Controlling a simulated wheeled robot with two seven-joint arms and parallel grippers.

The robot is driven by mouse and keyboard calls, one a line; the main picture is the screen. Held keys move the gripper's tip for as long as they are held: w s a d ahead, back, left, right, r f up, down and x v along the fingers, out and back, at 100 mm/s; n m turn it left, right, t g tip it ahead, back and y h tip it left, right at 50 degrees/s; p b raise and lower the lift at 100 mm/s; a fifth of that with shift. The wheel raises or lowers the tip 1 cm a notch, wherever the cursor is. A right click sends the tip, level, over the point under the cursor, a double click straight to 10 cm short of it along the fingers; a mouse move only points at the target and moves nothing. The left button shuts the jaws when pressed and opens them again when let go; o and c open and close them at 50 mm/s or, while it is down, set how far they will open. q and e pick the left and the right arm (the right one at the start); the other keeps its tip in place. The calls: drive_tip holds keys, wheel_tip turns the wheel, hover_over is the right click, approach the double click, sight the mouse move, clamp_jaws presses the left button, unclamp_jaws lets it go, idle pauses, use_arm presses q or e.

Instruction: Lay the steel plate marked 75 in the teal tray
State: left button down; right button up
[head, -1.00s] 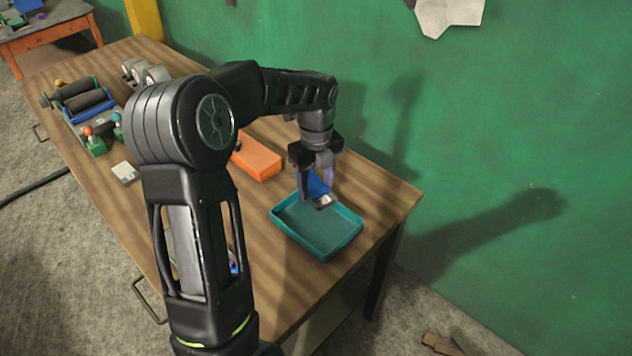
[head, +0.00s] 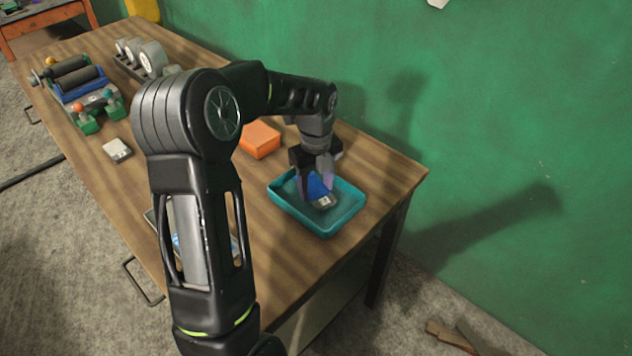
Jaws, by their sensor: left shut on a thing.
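The teal tray (head: 345,221) sits on the wooden table near its right end. My left gripper (head: 317,192) points down inside the tray's outline and is shut on a small plate (head: 324,202) with a pale label. The label is too small to read. A blue part shows between the fingers above the plate. The plate is low in the tray; I cannot tell whether it touches the floor of the tray. My right gripper is not in view.
An orange block (head: 260,139) stands behind the tray. A small pale plate (head: 117,150) lies at the left of the wooden table (head: 100,188). A roller device (head: 80,85) and grey wheels (head: 150,57) stand at the far end. A green wall (head: 500,120) is to the right.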

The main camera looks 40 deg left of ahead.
use_arm(q)
drive_tip(key=shift+f, duration=0.45)
drive_tip(key=c, duration=0.5)
unclamp_jaws()
wheel_tip(320, 180, up, 8)
drive_tip(key=shift+f+b, duration=0.1)
drive_tip(key=shift+b, duration=0.4)
idle(0.5)
